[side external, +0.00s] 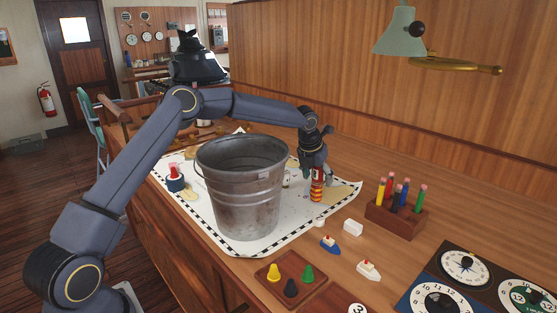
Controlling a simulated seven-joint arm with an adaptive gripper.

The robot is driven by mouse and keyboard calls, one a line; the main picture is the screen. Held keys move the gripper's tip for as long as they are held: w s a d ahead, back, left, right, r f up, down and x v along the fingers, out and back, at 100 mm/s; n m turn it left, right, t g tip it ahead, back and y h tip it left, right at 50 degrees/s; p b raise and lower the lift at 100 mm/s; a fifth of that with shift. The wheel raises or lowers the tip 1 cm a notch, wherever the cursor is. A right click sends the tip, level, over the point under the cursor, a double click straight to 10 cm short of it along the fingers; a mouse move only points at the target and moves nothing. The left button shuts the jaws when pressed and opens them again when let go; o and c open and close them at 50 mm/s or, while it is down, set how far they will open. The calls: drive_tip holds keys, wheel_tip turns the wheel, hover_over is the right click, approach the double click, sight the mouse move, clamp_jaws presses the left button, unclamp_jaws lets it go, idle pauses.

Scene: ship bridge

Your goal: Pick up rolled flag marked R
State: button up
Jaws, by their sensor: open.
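A small upright roll with red and yellow bands (316,190) stands on the chart on the table; it looks like a rolled flag, but I cannot read any letter on it. My gripper (316,172) points down right at the top of this roll, with its fingers beside the upper part. The gripper is open. I cannot tell whether the fingers touch the roll, and they hide part of its top.
A large metal bucket (240,190) stands close on the left. A wooden holder with colored pegs (397,216) is on the right. Toy boats (330,243), a white block (353,227), a tray of colored pawns (290,277) and dials (465,268) lie in front. A lamp (400,32) hangs above right.

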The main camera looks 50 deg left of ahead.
drive_tip(key=shift+w+f, duration=0.1)
drive_tip(key=shift+f, duration=0.15)
drive_tip(key=c, duration=1.3)
